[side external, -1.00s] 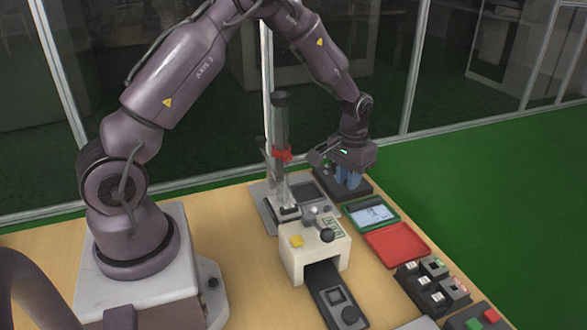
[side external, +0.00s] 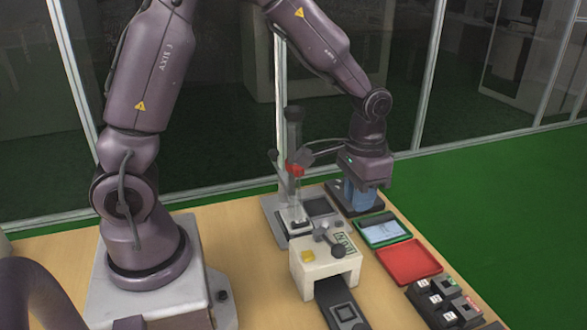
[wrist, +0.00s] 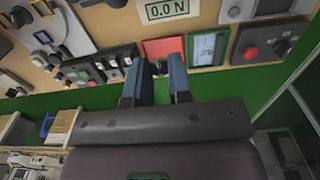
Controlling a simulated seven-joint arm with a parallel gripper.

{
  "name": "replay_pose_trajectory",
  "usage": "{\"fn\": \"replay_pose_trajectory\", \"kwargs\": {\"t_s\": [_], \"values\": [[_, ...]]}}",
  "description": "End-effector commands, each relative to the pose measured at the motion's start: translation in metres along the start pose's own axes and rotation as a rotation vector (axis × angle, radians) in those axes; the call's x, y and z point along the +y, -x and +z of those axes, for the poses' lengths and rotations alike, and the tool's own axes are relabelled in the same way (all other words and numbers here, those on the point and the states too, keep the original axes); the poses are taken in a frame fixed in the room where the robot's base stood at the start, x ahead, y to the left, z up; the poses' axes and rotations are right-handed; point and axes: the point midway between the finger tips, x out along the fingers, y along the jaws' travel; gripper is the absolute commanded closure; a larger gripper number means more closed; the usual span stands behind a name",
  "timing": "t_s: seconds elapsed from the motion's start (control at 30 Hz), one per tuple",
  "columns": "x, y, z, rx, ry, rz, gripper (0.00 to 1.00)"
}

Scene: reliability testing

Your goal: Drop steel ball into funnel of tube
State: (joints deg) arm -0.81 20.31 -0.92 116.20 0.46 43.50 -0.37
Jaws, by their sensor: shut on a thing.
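The tube (side external: 296,190) is clear, with a red collar and a dark upper section (side external: 294,128). It stands upright on a grey base plate at the back of the table. My gripper (side external: 360,208) is to the right of the tube, low over a black device, pointing down. Its blue fingers also show in the wrist view (wrist: 157,92). The fingertips are well below the tube's top.
The black device (side external: 340,196) is under my gripper. A green-framed display (side external: 382,229) and a red tray (side external: 409,262) lie in front of it. A cream block with knobs (side external: 325,265) and a dark button box (side external: 444,302) stand nearer. Glass panels rise behind the table.

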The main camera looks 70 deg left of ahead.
Motion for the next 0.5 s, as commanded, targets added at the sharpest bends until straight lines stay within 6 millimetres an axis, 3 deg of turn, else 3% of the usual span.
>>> {"fn": "replay_pose_trajectory", "kwargs": {"t_s": [0.17, 0.33, 0.5], "values": [[-0.021, 0.015, -0.005, 0.005, 0.052, -0.001, 0.97], [-0.076, 0.057, -0.006, 0.009, 0.188, -0.003, 0.97], [-0.137, 0.106, 0.009, 0.008, 0.339, -0.003, 0.97]]}}
